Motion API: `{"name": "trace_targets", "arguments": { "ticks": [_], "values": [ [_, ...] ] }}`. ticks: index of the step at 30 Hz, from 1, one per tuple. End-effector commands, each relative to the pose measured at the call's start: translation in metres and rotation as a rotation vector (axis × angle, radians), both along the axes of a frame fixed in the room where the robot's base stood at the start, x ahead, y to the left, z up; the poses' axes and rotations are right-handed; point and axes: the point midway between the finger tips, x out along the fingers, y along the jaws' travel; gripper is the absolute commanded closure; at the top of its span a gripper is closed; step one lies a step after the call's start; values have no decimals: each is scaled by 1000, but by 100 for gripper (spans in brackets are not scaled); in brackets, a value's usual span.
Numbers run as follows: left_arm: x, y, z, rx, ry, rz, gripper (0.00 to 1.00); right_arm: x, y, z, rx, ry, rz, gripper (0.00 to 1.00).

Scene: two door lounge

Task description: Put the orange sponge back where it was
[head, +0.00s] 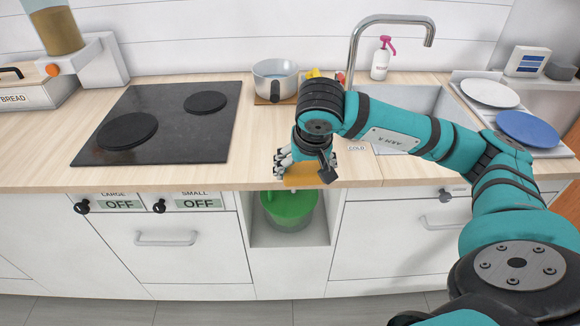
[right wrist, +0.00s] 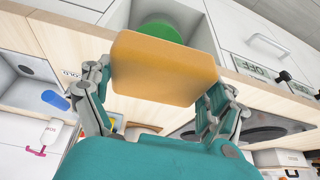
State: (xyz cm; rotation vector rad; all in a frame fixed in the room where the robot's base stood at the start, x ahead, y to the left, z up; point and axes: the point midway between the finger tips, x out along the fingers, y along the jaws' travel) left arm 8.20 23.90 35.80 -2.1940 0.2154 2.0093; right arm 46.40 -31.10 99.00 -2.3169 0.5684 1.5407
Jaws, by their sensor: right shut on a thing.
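The orange sponge (right wrist: 163,70) is a flat block between the two fingers of my right gripper (right wrist: 160,108) in the right wrist view. The fingers are shut on its two sides. In the head view my right gripper (head: 303,165) is at the counter's front edge, left of the sink. The sponge shows there as a strip (head: 301,182) under the fingers, above the open niche with the green bin. I cannot tell whether it touches the counter. My left gripper is not in view.
The wooden counter (head: 250,150) holds a black hob (head: 165,125), a pot (head: 275,78) and the sink (head: 405,104). A green bin (head: 288,208) stands in the niche below. Plates (head: 527,128) lie on the right rack. A spray bottle (head: 380,63) stands behind the sink.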

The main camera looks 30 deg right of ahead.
Motion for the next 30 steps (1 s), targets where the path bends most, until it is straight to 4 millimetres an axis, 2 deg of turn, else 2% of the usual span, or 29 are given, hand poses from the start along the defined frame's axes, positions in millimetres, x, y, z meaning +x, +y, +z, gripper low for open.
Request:
{"name": "trace_targets", "arguments": {
  "ticks": [1,4,6,10,16,21,25,30],
  "values": [
    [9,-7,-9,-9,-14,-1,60,-1,-7,-9,-1,-1,-26,41],
    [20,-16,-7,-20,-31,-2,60,5,-15,-8,1,-2,-51,41],
    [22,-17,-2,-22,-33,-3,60,16,-20,-7,1,-2,-58,41],
    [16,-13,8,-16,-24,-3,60,48,-30,-8,3,-1,-56,41],
    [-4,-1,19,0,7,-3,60,98,-47,-13,3,0,-54,41],
    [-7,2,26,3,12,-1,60,132,-59,-17,1,-2,-53,41],
    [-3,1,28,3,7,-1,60,146,-64,-20,0,-3,-50,41],
    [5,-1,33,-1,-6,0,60,149,-65,-30,-1,2,-49,41]
  ]
}}
